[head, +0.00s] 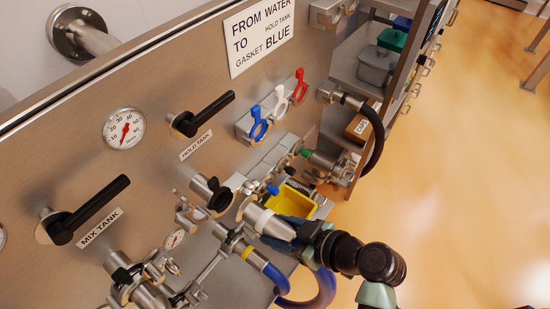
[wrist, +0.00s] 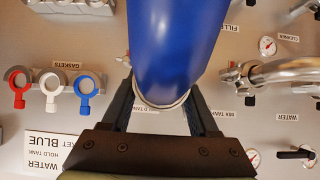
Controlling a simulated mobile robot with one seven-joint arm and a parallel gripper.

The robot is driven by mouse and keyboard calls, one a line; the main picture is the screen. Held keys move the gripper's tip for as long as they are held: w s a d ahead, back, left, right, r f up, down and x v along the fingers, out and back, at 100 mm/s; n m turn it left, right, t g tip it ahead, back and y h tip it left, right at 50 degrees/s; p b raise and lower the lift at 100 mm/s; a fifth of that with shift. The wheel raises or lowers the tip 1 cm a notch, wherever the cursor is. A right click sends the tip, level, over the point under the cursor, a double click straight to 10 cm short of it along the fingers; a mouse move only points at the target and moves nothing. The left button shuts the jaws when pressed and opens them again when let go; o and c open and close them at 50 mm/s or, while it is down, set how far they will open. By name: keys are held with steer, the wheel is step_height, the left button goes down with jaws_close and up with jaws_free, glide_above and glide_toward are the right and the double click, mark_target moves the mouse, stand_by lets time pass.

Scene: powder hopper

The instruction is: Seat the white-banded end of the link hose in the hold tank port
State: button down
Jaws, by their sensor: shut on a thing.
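My gripper (head: 290,228) is shut on the link hose, near its white-banded end (head: 258,217). In the wrist view the thick blue hose (wrist: 180,45) fills the space between the fingers (wrist: 163,100) and hides much of the panel behind. The white-banded end points left toward the panel, a little right of and below the hold tank port (head: 212,195), and appears apart from it. The port is a metal stub with a dark front, below the HOLD TANK label (head: 196,145). The yellow-banded end (head: 247,253) is lower, with blue hose looping right. Contact there is unclear.
A sign (head: 258,38) reads from water to hold tank, gasket blue. Blue, white and red gaskets hang on a rack (head: 245,128). A yellow bin (head: 292,200) is close behind my gripper. Black valve handles (head: 90,210) and the mix tank fitting (head: 140,285) jut out left. Floor at right is clear.

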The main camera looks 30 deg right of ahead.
mark_target(246, 209)
steer(key=shift+w+a+f+b, duration=0.15)
steer(key=shift+w+a, duration=0.35)
steer(key=shift+w, duration=0.9)
steer(key=shift+w+a+f+b, duration=0.1)
steer(key=shift+w+a+b, duration=0.3)
steer(key=shift+w, duration=1.05)
steer(key=shift+w+a+f+b, duration=0.1)
steer(key=shift+w+a, duration=0.5)
steer(key=shift+w, duration=0.8)
steer(key=shift+f+b, duration=1.8)
steer(key=shift+f, duration=0.05)
steer(key=shift+s+f+b, duration=0.15)
steer(key=shift+f+b, duration=0.3)
steer(key=shift+b, duration=0.05)
steer(key=shift+c, duration=0.7)
jaws_free()
steer(key=shift+o, duration=0.3)
steer(key=shift+s+a+f, duration=0.1)
steer(key=shift+s+f, duration=0.1)
steer(key=shift+f, duration=0.3)
steer(key=b+v, duration=0.1)
steer(key=v, duration=0.5)
steer(key=b+v, duration=0.1)
steer(key=v, duration=0.6)
steer(key=shift+w+r, duration=0.15)
steer(key=shift+r, duration=0.2)
